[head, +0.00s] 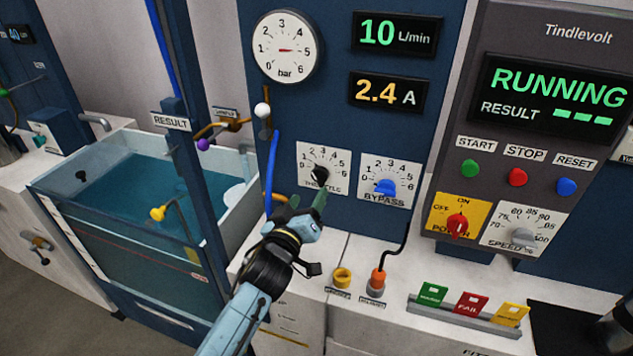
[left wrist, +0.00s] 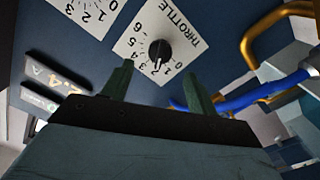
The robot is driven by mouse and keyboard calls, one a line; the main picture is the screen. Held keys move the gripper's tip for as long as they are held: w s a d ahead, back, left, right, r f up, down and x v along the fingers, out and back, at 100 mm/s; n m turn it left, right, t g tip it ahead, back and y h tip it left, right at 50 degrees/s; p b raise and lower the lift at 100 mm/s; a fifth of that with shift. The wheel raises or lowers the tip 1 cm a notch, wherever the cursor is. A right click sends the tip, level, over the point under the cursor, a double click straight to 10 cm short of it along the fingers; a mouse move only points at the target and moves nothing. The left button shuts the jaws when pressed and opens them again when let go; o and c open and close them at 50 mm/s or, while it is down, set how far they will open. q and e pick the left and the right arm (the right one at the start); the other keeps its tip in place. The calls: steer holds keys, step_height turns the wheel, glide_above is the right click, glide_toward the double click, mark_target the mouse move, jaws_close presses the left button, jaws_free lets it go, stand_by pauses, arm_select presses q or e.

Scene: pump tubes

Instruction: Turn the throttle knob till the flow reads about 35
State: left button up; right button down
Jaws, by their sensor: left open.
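The black throttle knob (head: 320,175) sits on its white dial plate (head: 305,160), marked 0 to 6, on the blue panel. It also shows in the left wrist view (left wrist: 160,53), beyond the fingertips. The flow display (head: 396,33) reads 10 L/min in green. My left gripper (head: 306,203) is just below the knob in the head view. Its two green fingers (left wrist: 158,82) are spread apart in the left wrist view, with nothing between them and the knob a little ahead. Contact with the knob is not visible. My right gripper is not in view.
The blue bypass knob (head: 386,187) is right of the throttle. A pressure gauge (head: 286,47) and a 2.4 A display (head: 387,93) are above. The control box (head: 548,100) shows RUNNING. A blue hose (head: 272,165) runs left of the throttle, near my gripper. A water tank (head: 120,190) stands left.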

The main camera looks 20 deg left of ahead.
mark_target(317, 181)
arm_select(q)
steer(key=w, duration=0.7)
steer(key=shift+d, duration=0.1)
steer(key=c, duration=1)
